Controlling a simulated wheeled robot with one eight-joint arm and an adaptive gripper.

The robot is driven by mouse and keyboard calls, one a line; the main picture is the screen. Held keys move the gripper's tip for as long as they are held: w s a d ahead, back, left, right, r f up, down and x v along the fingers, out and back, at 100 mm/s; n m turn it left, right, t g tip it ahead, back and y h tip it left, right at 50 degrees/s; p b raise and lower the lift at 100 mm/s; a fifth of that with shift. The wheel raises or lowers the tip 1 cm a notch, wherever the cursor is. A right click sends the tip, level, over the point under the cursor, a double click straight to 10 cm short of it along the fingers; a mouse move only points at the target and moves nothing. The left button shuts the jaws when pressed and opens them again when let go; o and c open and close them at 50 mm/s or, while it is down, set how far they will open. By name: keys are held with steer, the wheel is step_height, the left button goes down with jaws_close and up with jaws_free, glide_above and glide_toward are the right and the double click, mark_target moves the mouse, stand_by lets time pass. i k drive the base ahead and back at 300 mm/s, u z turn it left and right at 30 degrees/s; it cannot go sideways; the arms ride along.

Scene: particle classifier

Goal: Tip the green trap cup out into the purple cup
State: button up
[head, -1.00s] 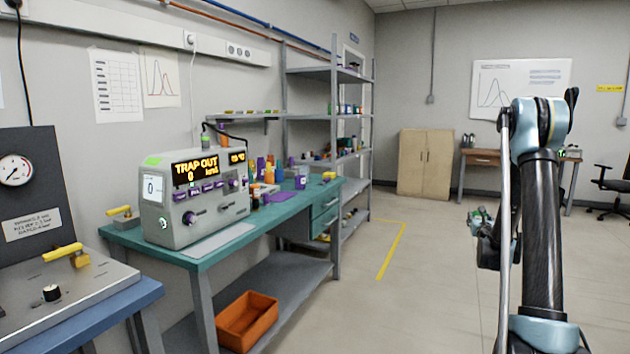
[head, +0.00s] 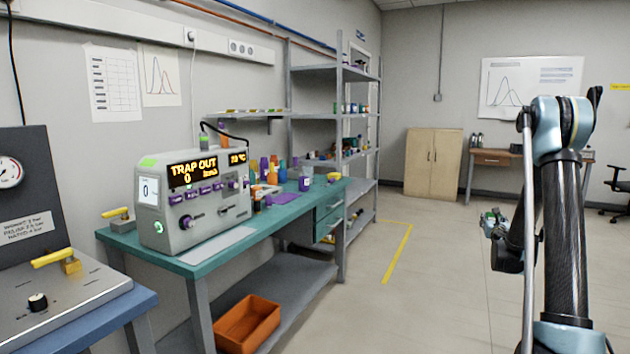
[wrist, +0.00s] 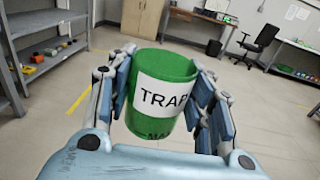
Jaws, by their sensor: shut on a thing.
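The green cup (wrist: 163,90) with a white label reading "TRAP" is between the fingers of my gripper (wrist: 162,100), which is shut on it. In the head view my gripper (head: 494,224) hangs over the open floor at the right, well away from the bench, with a bit of green showing. A small purple cup-like container (head: 304,184) with a pale label stands on the green-topped bench (head: 330,195). Other purple items stand near it, so I cannot be sure which is the purple cup.
A grey instrument (head: 190,215) reading "TRAP OUT 0" stands on the bench. An orange bin (head: 247,322) sits on the lower shelf. Orange and purple bottles (head: 265,170) crowd the bench's far part. A blue table (head: 85,325) is at left. The floor by the yellow line (head: 398,252) is clear.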

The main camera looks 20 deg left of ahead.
mark_target(304, 182)
steer(key=i, duration=1.2)
steer(key=u, duration=1.2)
